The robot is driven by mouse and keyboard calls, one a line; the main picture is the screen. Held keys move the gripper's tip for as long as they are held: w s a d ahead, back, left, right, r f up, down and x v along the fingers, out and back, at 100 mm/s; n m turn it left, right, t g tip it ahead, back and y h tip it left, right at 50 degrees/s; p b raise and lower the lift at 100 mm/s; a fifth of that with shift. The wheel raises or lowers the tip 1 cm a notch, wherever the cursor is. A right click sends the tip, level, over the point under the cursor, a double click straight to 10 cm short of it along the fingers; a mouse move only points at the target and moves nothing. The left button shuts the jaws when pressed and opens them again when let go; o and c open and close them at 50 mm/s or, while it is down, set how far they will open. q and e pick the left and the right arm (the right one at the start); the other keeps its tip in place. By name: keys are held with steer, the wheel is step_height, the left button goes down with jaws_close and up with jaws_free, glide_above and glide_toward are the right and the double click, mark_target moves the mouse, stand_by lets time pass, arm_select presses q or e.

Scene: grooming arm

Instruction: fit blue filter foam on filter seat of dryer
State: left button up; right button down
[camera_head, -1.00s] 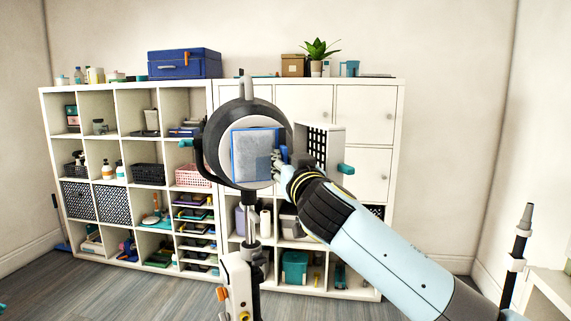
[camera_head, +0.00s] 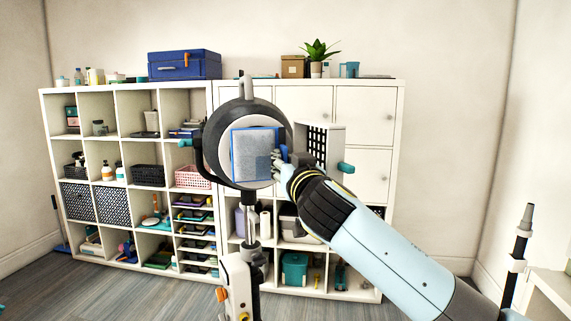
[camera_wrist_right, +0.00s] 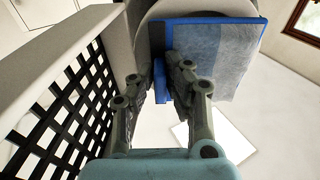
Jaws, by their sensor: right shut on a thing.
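The filter foam (camera_head: 252,150) is a square grey pad with a blue frame. In the head view it stands upright in front of the round dryer head (camera_head: 246,110), over its pale round face (camera_head: 224,177). I cannot tell whether it touches that face, and the seat behind it is hidden. My right gripper (camera_head: 279,160) is at the foam's right edge. In the right wrist view the gripper (camera_wrist_right: 172,85) is shut on a blue tab of the foam (camera_wrist_right: 228,50). My left gripper is not in view.
A white box-like part with a black grille (camera_head: 320,146) opens just right of the gripper; its grille (camera_wrist_right: 65,105) is close by in the right wrist view. The dryer's stand (camera_head: 240,285) rises below. A shelf unit (camera_head: 400,100) stands behind.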

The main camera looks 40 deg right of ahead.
steer(key=shift+b+x, duration=0.35)
steer(key=shift+x, duration=0.7)
steer(key=c, duration=1.3)
jaws_free()
steer(key=shift+w+f, duration=0.1)
steer(key=shift+o, duration=0.2)
steer(key=r+v, duration=0.1)
steer(key=v, duration=1.1)
steer(key=shift+f, duration=0.5)
